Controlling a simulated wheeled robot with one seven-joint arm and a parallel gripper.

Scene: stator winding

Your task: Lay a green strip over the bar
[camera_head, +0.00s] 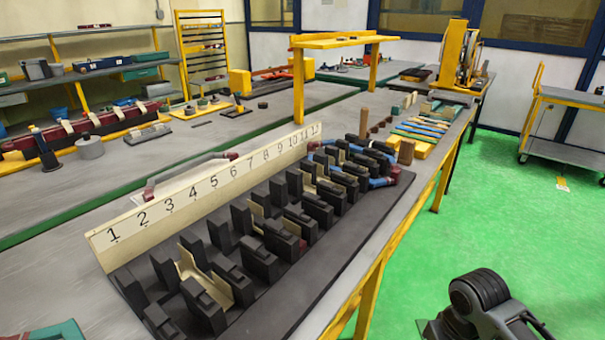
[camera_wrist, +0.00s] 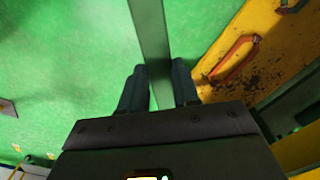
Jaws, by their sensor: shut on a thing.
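In the wrist view my gripper (camera_wrist: 158,82) is shut on a long grey-green strip (camera_wrist: 150,40). The strip runs from between the fingers to the top edge, above green floor. In the head view the stator (camera_head: 290,300) lies on the near table, with rows of black blocks and a cream board (camera_head: 190,190) numbered along its back. Cream liners (camera_head: 225,280) show in some slots. Blue bars with dark red ends (camera_head: 380,182) lie at its far right end. I cannot tell which bar the task means. My gripper and the held strip are outside the head view.
A trolley (camera_head: 570,120) stands at right on open green floor. The wrist view shows an orange handle (camera_wrist: 235,58) on a worn yellow surface.

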